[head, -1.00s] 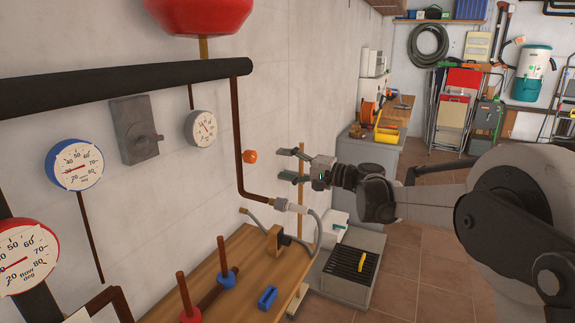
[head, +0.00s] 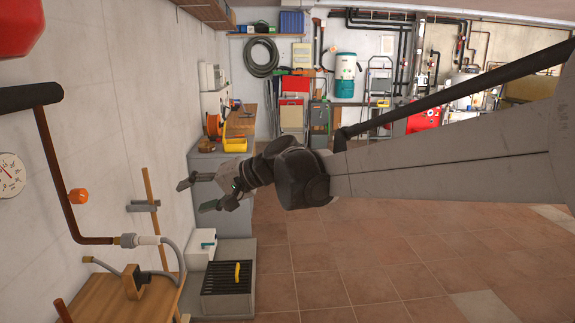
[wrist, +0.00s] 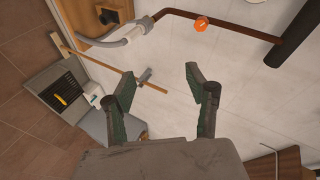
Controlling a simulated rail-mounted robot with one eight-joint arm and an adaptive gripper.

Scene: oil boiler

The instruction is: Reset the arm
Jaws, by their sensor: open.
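My arm reaches in from the right of the head view. My gripper (head: 196,194) is open and empty, held in the air in front of the white wall. Nothing touches the fingers. A grey clamp-like piece on a wooden stick (head: 162,225) stands to the left of the fingers in the head view.
An orange knob (head: 78,196) sits by a brown pipe (head: 58,180) at the left. A wooden bench (head: 140,300) is at lower left. A box with a black slotted top (head: 226,292) and yellow-handled tool (head: 237,271) stands beside it. The tiled floor (head: 330,260) is clear.

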